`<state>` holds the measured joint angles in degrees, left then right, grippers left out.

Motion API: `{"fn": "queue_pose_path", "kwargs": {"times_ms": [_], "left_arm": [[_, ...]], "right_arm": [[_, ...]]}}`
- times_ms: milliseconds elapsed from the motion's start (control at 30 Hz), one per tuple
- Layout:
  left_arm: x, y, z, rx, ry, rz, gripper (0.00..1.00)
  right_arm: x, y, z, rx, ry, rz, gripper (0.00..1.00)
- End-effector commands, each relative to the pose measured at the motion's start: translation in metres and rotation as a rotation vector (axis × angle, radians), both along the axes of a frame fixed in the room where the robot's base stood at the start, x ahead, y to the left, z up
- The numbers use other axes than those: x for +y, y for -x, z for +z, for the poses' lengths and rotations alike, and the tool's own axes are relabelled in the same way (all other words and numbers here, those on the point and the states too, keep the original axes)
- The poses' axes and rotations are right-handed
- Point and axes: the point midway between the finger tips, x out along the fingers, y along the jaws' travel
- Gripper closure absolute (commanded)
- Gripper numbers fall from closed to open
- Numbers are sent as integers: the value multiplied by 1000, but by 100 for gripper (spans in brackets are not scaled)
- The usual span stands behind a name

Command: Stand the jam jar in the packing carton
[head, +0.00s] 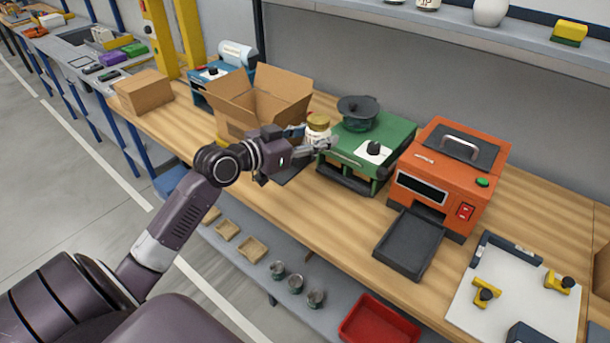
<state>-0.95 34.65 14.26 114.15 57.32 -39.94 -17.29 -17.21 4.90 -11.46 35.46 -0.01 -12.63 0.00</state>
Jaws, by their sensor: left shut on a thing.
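The jam jar (318,124) has a gold lid and a pale body. My left gripper (317,138) is shut on the jar and holds it upright, just right of the packing carton and in front of the green machine. The fingers hide part of the jar's body. The packing carton (240,122) is an open brown box on the wooden bench with its flaps spread. Its inside floor is hidden from this angle. My right gripper is not in view.
A green machine (392,139) with a dark round top part stands right of the jar. An orange machine (470,160) with a dark tray (409,243) stands further right. A closed carton (144,92) and a blue device (203,78) are left of the open carton.

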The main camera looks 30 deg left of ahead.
Motion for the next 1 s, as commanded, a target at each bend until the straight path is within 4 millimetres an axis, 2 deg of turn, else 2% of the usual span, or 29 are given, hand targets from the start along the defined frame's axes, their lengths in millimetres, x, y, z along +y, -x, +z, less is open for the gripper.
{"fn": "queue_pose_path", "kwargs": {"times_ms": [33, 200, 400, 700, 833, 1000], "left_arm": [[0, 1, -14, 6, 5, 2, 92], [0, 1, -62, 6, 7, 2, 92], [0, 1, -112, 3, 5, 1, 92], [0, 1, -143, 1, 3, 0, 92], [0, 0, -165, 3, 3, 1, 92], [0, 0, -177, -1, 1, 0, 92]], "right_arm": [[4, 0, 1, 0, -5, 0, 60], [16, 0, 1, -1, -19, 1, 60], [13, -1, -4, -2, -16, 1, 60], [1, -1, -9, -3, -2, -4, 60], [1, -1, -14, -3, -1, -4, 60], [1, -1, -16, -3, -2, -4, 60]]}}
